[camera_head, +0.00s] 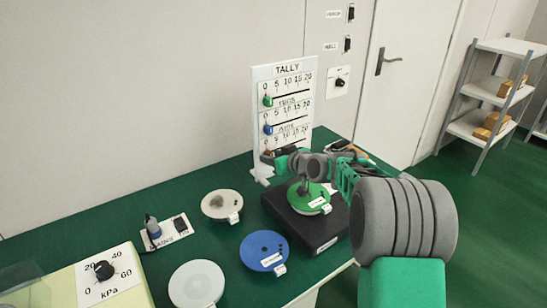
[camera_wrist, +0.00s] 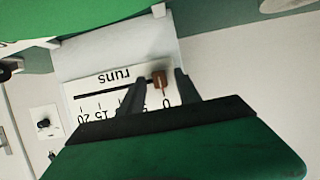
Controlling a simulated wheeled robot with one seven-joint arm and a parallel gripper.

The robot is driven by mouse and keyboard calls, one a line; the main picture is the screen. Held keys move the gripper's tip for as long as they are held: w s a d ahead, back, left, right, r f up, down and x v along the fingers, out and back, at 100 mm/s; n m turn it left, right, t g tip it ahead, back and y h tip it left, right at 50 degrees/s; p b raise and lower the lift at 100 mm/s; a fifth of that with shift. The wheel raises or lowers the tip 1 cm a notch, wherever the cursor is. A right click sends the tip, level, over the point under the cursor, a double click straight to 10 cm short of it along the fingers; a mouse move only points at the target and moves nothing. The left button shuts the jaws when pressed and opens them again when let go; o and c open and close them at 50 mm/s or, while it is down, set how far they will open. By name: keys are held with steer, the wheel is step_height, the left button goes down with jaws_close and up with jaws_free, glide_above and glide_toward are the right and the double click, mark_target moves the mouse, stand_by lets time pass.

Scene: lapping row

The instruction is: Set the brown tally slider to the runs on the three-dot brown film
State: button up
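The white tally board (camera_head: 283,78) stands upright at the back of the green table, with green (camera_head: 267,100) and blue (camera_head: 268,129) sliders at the left end of their rows. The brown slider (camera_wrist: 159,79) is in the lowest row, close to 0, in the wrist view, where the board appears upside down. My gripper (camera_wrist: 160,78) is open, one finger on each side of the brown slider with visible gaps. In the head view my gripper (camera_head: 277,160) is at the board's lower part, hiding much of that row. I cannot make out a three-dot brown film.
A green disc (camera_head: 318,193) lies on a black box (camera_head: 330,228) below my arm. Beige (camera_head: 215,203), blue (camera_head: 257,245) and pale (camera_head: 196,284) discs with small tags lie on the table. A mains switch (camera_head: 180,226) and a kPa dial panel (camera_head: 120,270) are at left.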

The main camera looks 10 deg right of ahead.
steer(key=shift+c, duration=0.3)
jaws_close()
stand_by(1.1)
